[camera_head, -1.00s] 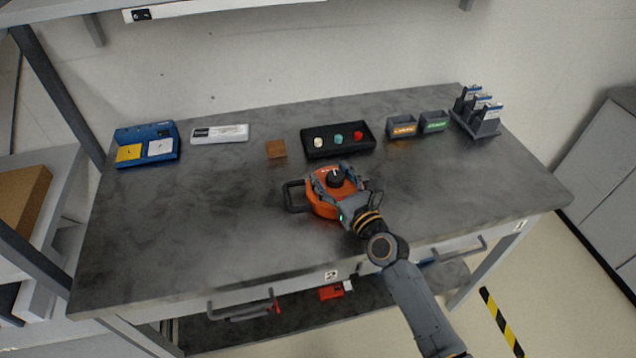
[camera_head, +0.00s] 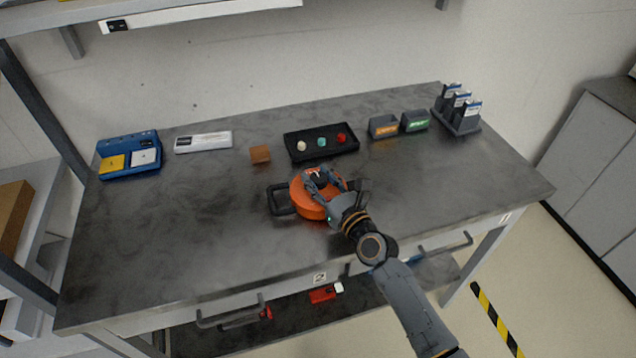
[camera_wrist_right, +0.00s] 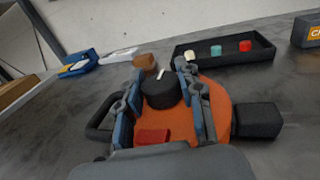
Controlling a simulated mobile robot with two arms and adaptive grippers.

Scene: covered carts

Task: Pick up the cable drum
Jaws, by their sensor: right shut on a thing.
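The cable drum (camera_head: 306,204) is an orange round body with a dark handle (camera_head: 281,200) on its left and a black knob on top. It is at the middle of the table, near the front half. My right gripper (camera_head: 322,178) reaches over it from the front right and is shut on the black knob. In the right wrist view the two fingers stand on either side of the knob (camera_wrist_right: 165,91), with the orange drum (camera_wrist_right: 172,122) below. I cannot tell whether the drum is clear of the tabletop. My left gripper is not in view.
A black tray (camera_head: 349,150) with small coloured pieces stands behind the drum. A brown block (camera_head: 260,154), a blue holder (camera_head: 112,172), a white box (camera_head: 204,142), two grey bins (camera_head: 384,126) and a rack (camera_head: 466,127) line the back. The table's front left is clear.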

